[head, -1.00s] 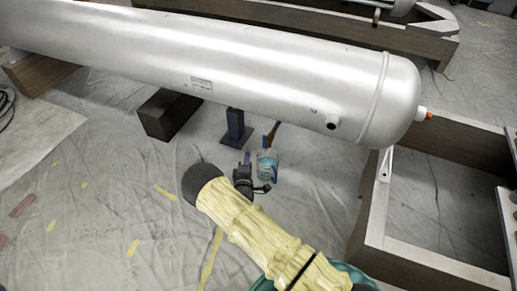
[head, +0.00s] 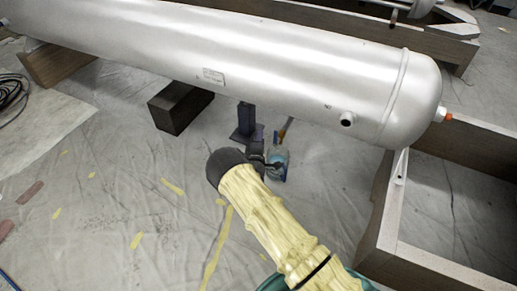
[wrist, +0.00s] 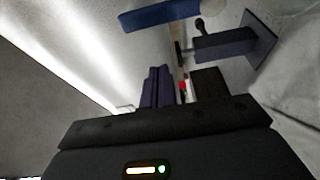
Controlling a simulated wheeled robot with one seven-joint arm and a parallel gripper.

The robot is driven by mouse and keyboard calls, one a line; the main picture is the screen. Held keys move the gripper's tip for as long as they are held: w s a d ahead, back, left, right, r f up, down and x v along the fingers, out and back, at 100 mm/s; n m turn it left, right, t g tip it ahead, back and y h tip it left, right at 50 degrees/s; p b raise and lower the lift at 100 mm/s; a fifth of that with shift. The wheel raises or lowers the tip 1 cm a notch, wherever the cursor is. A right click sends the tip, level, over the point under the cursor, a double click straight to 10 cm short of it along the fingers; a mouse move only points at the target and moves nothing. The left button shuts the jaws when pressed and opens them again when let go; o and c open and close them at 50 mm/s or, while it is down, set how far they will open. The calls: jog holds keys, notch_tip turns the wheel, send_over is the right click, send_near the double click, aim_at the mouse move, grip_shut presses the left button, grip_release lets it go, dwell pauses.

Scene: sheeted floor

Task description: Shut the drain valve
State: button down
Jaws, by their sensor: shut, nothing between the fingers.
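My gripper (head: 258,133) is low beside the tank, just in front of the dark support post (head: 246,120). In the wrist view its two purple-blue fingers (wrist: 157,87) lie side by side, shut with nothing between them. A small red part (wrist: 183,86) shows just right of the fingertips; I cannot tell whether it belongs to the drain valve. A blue bar (wrist: 160,15) crosses the top of that view, also of unclear identity. The silver tank (head: 260,65) has a side nozzle (head: 347,119) and an orange-tipped end fitting (head: 447,117).
A dark block (head: 180,108) supports the tank. A wooden frame (head: 377,225) stands at right. The sheeted floor at left is mostly open.

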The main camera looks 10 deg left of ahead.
aim_at(277, 136)
jog(key=d+b, duration=0.2)
jog(key=d, duration=0.2)
jog(key=shift+w, duration=0.1)
jog(key=shift+a, duration=0.25)
dwell(0.4)
